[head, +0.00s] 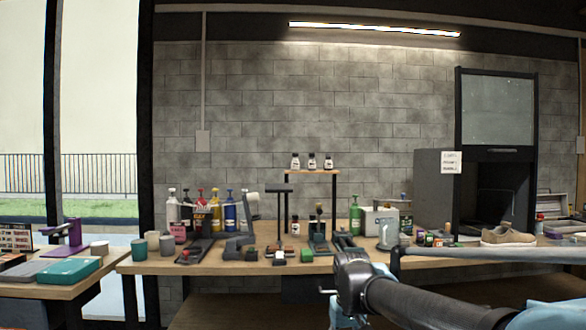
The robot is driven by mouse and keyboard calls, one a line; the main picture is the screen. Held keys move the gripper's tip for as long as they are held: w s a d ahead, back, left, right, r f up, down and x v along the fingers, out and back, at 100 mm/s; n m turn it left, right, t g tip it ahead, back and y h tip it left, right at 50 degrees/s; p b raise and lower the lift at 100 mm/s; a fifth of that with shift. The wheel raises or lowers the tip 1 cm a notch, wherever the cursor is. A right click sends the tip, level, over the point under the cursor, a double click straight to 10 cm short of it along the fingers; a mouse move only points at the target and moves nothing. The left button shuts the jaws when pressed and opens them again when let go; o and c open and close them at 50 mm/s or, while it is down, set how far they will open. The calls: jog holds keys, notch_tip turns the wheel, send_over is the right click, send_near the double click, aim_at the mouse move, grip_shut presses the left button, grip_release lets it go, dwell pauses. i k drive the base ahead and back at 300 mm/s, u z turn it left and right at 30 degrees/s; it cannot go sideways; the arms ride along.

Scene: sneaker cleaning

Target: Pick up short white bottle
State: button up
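Three short white bottles with dark caps stand in a row on a small raised wooden shelf at the back of the workbench: the left one (295,162), the middle one (312,162) and the right one (328,163). Another small white bottle with a dark cap (295,228) stands on the bench under that shelf. My arm reaches in from the lower right, in front of the bench. Its dark joint is low in the middle of the view. I see no gripper fingers; the arm's end appears to be outside the frame.
The wooden workbench (150,265) holds tall pump bottles (200,212) left of the shelf (310,171), with dark tools and brushes in front.

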aim_at(295, 166)
jog(key=u, duration=1)
jog(key=i, duration=0.6)
jog(key=z, duration=1)
